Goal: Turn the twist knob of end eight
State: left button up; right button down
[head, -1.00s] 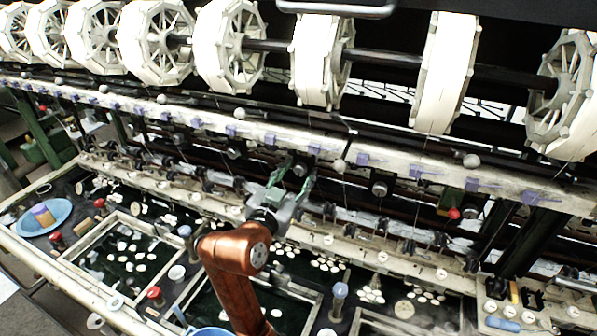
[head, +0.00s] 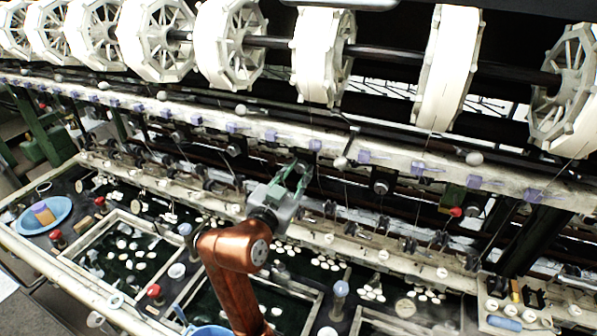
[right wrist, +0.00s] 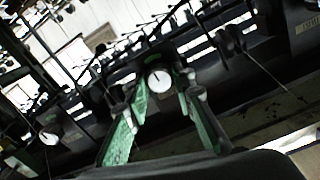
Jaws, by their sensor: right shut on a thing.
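My right gripper (head: 297,176) reaches up to the dark underside of the long pale rail, its green fingers pointing away from me. In the right wrist view the twist knob (right wrist: 158,78), with a round white face and a dark pointer line, sits between the fingertips of my right gripper (right wrist: 160,85). The fingers are shut on it, one on each side. In the head view the gripper largely hides this knob. I cannot read a number for this end. My left gripper is not in view.
A similar dark knob (head: 381,187) sits further right along the machine. White reels (head: 323,58) hang above the rail (head: 340,150). Basins with white cocoons (head: 125,250) and a blue bowl (head: 60,222) lie below. A second white-faced knob (right wrist: 49,138) shows at the wrist view's lower left.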

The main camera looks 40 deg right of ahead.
jog(key=shift+f+m, duration=0.1)
jog(key=shift+m, duration=0.2)
jog(key=c, duration=1.7)
grip_release()
jog(key=shift+o, duration=0.2)
